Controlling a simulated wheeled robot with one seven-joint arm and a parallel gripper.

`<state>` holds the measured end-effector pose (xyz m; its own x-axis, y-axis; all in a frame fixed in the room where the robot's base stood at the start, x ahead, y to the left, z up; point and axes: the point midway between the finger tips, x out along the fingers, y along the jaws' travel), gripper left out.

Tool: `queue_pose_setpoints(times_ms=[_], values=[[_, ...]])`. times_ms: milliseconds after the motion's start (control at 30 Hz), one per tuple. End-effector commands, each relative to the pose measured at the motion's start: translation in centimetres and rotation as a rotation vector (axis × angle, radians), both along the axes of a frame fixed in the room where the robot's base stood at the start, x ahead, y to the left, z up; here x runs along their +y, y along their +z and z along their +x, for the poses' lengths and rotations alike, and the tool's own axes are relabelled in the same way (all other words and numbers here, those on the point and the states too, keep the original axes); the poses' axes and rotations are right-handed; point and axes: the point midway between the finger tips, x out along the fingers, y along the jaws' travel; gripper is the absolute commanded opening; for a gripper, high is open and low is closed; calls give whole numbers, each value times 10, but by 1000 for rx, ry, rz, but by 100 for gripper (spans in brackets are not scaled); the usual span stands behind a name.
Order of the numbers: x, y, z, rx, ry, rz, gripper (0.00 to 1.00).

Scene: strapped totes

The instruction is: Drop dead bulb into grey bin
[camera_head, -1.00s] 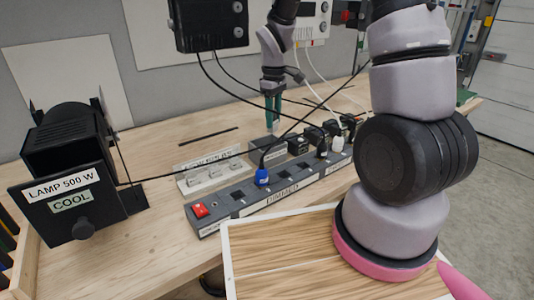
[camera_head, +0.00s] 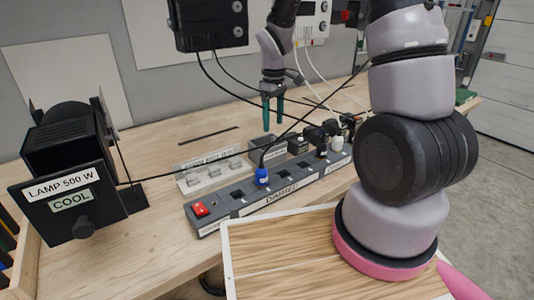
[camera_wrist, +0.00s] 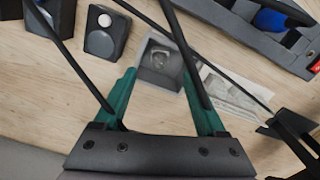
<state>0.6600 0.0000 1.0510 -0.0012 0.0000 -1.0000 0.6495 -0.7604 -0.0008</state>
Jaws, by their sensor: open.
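The grey bin (camera_head: 266,156) stands on the workbench behind the black power strip. It also shows in the wrist view (camera_wrist: 158,79), between and beyond my fingertips. A small pale, glassy object (camera_wrist: 160,57), apparently the dead bulb, lies inside the bin. My gripper (camera_head: 273,128) points down above the bin with its green fingers apart. In the wrist view, my gripper (camera_wrist: 158,76) is open with nothing between its fingers. Black cables cross in front of the fingers in that view.
A power strip (camera_head: 283,200) with a blue plug (camera_head: 262,177) runs along the bench. A pale labelled rack (camera_head: 207,175) stands left of the bin. Several black blocks sit to its right. The lamp housing (camera_head: 68,190) is at left. Loose cables hang across the space around my gripper.

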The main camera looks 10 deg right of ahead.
Motion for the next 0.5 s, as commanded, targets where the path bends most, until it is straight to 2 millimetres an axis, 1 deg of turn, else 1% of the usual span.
queue_pose_setpoints(times_ms=[167, 300, 400, 500], values=[[0, 31, 1, -7, -2, 2, 73], [0, 61, 1, -7, -2, 1, 73], [0, 79, 1, -6, -1, 1, 73], [0, 91, 1, -4, -1, 0, 73]])
